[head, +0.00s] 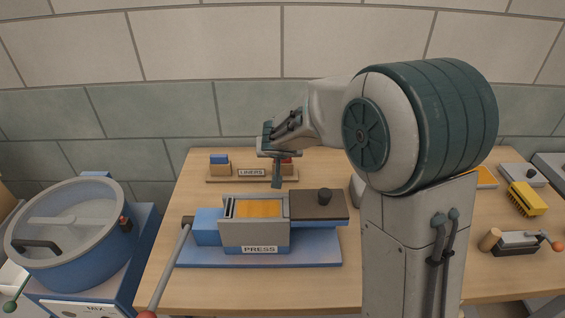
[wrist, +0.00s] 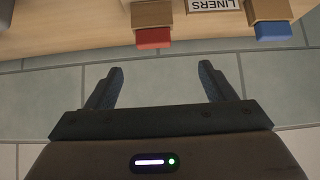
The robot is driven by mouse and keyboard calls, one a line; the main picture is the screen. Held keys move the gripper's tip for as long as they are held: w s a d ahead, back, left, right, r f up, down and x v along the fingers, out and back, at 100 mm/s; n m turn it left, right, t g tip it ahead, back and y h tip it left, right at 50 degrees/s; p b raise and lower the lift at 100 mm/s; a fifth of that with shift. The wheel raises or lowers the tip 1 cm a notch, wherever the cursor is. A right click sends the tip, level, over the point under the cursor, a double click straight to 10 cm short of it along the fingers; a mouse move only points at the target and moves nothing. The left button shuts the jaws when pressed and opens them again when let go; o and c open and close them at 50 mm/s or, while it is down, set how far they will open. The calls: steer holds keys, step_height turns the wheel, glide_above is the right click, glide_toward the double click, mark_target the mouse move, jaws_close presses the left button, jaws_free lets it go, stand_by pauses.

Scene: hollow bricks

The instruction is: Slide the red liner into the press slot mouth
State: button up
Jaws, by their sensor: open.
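The red liner (head: 287,161) sits in its wooden holder at the right end of the liners rack (head: 222,179), mostly hidden behind my gripper in the head view. In the wrist view the red liner (wrist: 153,38) pokes out of its holder, ahead of and between my fingertips. My gripper (head: 277,180) is open and empty (wrist: 159,68), with a finger on each side of the line to the red liner and a gap before it. The press (head: 260,249) stands in front of the rack. Its top shows an orange area (head: 258,209); I cannot make out the slot mouth clearly.
A blue liner (head: 219,158) sits at the rack's left end. A dark plate with a knob (head: 318,205) is at the press's right, and a lever (head: 172,262) at its left. A blue pot (head: 72,240) stands left; a yellow brush (head: 526,199) lies right.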

steer(key=shift+d+p+x, duration=0.1)
steer(key=shift+d+x, duration=0.05)
steer(key=shift+x, duration=2)
steer(key=shift+d+p+x, duration=0.1)
steer(key=shift+d+x, duration=0.05)
steer(key=shift+x, duration=2.05)
steer(key=shift+d+p+x, duration=0.1)
steer(key=shift+d+x, duration=0.05)
steer(key=shift+x, duration=2)
steer(key=shift+r, duration=0.1)
steer(key=c, duration=1.1)
